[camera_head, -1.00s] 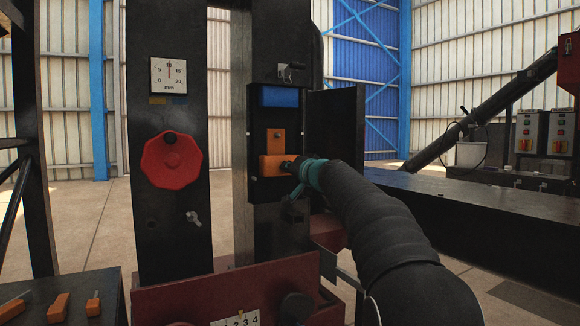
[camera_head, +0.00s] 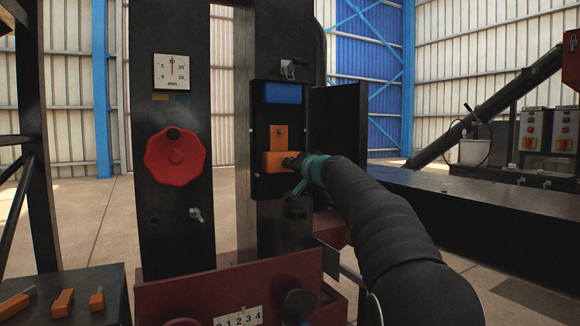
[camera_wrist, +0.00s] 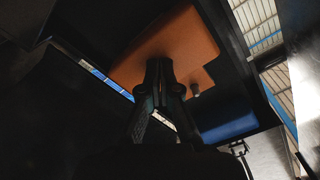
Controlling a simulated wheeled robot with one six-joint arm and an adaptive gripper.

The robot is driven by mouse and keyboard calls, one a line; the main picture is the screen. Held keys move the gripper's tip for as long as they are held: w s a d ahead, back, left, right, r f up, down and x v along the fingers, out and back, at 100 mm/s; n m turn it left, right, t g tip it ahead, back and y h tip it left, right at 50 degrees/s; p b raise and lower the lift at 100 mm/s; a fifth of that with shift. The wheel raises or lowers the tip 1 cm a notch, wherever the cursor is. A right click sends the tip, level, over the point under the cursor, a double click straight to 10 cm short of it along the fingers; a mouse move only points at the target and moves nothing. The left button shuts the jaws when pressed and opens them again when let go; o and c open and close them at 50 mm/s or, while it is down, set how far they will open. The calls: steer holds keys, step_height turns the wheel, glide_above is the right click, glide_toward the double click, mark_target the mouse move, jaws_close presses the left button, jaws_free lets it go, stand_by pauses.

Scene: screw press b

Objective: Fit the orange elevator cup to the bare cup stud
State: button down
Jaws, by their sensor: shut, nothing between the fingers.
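The orange elevator cup (camera_head: 278,160) sits in the black open housing of the machine. It has a wide lower block and a narrower upright tab with a small dark mark. My gripper (camera_head: 291,162) is shut and empty at the front right of the cup's lower block. In the wrist view, the cup (camera_wrist: 185,45) shows as an orange shape behind my closed fingers (camera_wrist: 158,68); I cannot tell whether they touch it. I cannot make out a bare cup stud in the head view.
A blue block (camera_head: 281,93) sits above the cup in the housing. An open black door (camera_head: 339,125) stands to its right. A red handwheel (camera_head: 175,157) and a wing screw (camera_head: 196,214) are on the left column. Orange-handled tools (camera_head: 62,303) lie on the lower left table.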

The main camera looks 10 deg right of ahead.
steer(key=b+v, duration=0.2)
steer(key=v, duration=1.2)
steer(key=s+a+f+g+p, duration=0.1)
steer(key=s+f+g, duration=0.25)
steer(key=f, duration=0.35)
steer(key=s+a+f+g+h, duration=0.1)
steer(key=s+f+g, duration=0.1)
steer(key=s+f, duration=0.35)
steer(key=s+a+f+g+p, duration=0.1)
steer(key=s+f+g, duration=0.15)
steer(key=f, duration=0.55)
steer(key=s+f+n+g+h+p, duration=0.1)
steer(key=s+f+p, duration=0.1)
steer(key=s, duration=0.7)
steer(key=s+f+n+g+h+p, duration=0.1)
steer(key=s+f+h+p, duration=0.1)
steer(key=s, duration=0.8)
steer(key=s+f+n+g+h+p, duration=0.1)
steer(key=s+f, duration=0.3)
steer(key=s, duration=0.5)
steer(key=shift+a+f+n+g+h+p, duration=0.3)
steer(key=shift+a+f+n+g+p, duration=0.1)
steer(key=shift+p, duration=0.15)
steer(key=shift+s, duration=0.15)
